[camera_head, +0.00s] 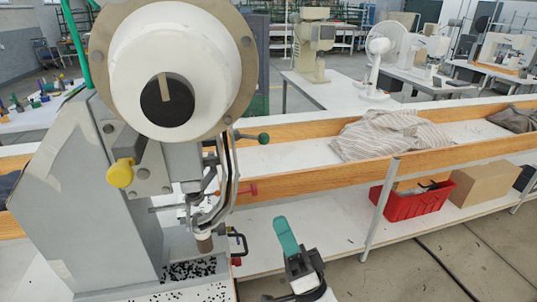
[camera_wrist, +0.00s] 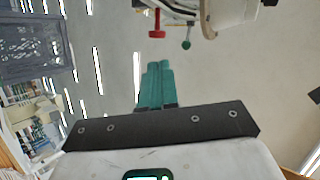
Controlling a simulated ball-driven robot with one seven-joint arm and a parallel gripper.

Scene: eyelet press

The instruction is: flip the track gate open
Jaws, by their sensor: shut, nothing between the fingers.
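The eyelet press (camera_head: 110,190) stands at the left in the head view, with a curved metal track (camera_head: 228,185) down its right side. A small red T-shaped handle (camera_head: 248,190) and a lever with a green ball knob (camera_head: 263,138) stick out to the right of the track. I cannot tell which one belongs to the track gate. In the wrist view the red handle (camera_wrist: 157,20) and green knob (camera_wrist: 186,44) show beyond my fingertips. My gripper (camera_head: 281,222) has teal fingers, shut and empty, apart from both, lower and to the right in the head view.
A black loop handle (camera_head: 240,241) and a red part sit at the press base, near my gripper. Loose black eyelets (camera_head: 190,270) lie in its tray. A wood-edged bench (camera_head: 310,180) runs behind, with cloth on it and a red bin (camera_head: 415,203) below.

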